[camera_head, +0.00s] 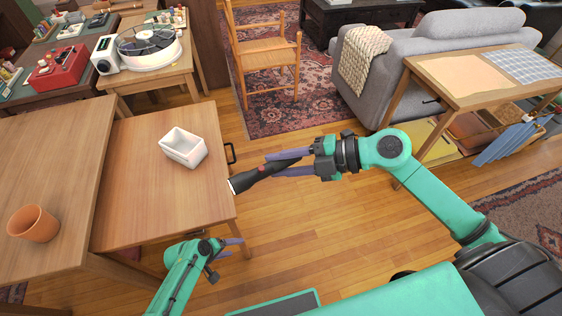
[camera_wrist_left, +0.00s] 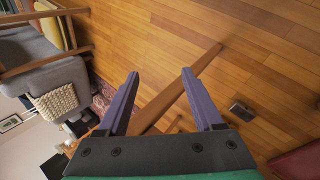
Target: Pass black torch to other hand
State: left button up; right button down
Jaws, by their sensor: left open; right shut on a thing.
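The black torch (camera_head: 256,177) is held in my right gripper (camera_head: 284,165), which is shut on it. The torch is tilted, with its pale head (camera_head: 233,186) at the lower left, by the right edge of the wooden table in the picture. My left gripper (camera_head: 232,248) is below the torch, apart from it, open and empty. In the left wrist view its two purple fingers (camera_wrist_left: 160,95) are spread with only floor and furniture beyond; the torch does not show there.
A turntable (camera_head: 150,44), chair (camera_head: 265,50) and grey sofa (camera_head: 407,60) stand further back. The floor (camera_head: 330,235) between my arms is clear.

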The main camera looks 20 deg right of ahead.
pick_arm(q)
jog(key=s+a+f+m+y, duration=0.2)
jog(key=s+a+f+y, duration=0.2)
jog(key=s+a+f, duration=0.65)
jog(key=s+a+f+m+y, duration=0.1)
jog(key=s+a+m, duration=0.1)
jog(key=s, duration=0.6)
jog(key=s+a+f+m+g+y, duration=0.1)
jog(key=s+a+f+m, duration=0.1)
jog(key=s+a, duration=0.3)
jog(key=s+m, duration=0.1)
jog(key=s, duration=0.2)
jog(key=shift+a+f+g, duration=0.15)
jog(key=shift+f+g, duration=0.15)
